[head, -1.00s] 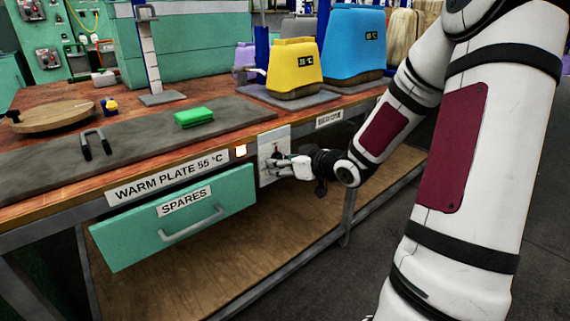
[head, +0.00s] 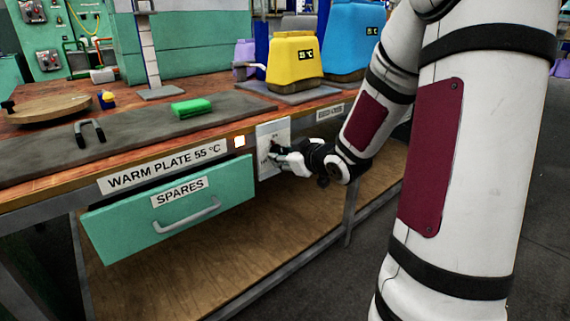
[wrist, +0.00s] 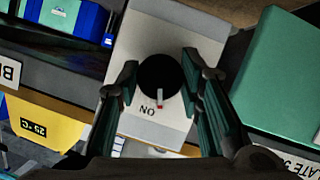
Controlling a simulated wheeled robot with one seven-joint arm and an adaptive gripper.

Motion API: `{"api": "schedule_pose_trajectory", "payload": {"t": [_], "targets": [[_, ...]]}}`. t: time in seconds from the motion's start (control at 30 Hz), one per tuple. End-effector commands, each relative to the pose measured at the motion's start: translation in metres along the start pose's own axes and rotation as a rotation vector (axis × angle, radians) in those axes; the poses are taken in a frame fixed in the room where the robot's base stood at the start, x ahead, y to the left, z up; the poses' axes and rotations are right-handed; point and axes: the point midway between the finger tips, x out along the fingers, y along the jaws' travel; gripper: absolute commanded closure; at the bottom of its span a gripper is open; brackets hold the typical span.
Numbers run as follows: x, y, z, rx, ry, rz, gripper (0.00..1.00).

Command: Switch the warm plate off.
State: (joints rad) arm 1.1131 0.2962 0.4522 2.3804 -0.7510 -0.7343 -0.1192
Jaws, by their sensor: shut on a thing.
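The warm plate's switch is a light panel (head: 266,134) on the bench front, right of the WARM PLATE 55 °C label (head: 163,166). In the wrist view the panel (wrist: 150,38) carries a round black knob (wrist: 158,72). The knob's red and white pointer mark is toward the word ON, which appears upside down. My gripper (wrist: 160,84) has one finger on each side of the knob and is shut on it. In the head view my gripper (head: 274,154) is at the panel and hides the knob. A small lamp (head: 239,141) beside the panel glows.
A green SPARES drawer (head: 120,222) sticks out below and left of the panel. The grey plate (head: 50,158) on the bench holds a green block (head: 192,107) and a dark handle (head: 90,131). Yellow (head: 293,65) and blue (head: 350,40) containers stand behind. A wooden shelf (head: 240,255) lies below.

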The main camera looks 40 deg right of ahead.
Motion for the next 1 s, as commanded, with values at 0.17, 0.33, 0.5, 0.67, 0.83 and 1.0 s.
{"api": "schedule_pose_trajectory", "payload": {"t": [0.17,0.33,0.5,0.67,0.83,1.0], "targets": [[0.0010,-0.0040,0.0008,-0.158,0.001,0.061,0.94],[0.0009,-0.0043,0.0006,-0.304,0.000,0.121,0.94],[0.0009,-0.0045,0.0006,-0.452,0.000,0.183,0.94],[0.0010,-0.0048,0.0017,-0.593,-0.002,0.241,0.94],[0.0013,-0.0052,0.0024,-0.743,-0.002,0.302,0.94],[0.0016,-0.0055,0.0029,-0.893,-0.002,0.364,0.94]]}}
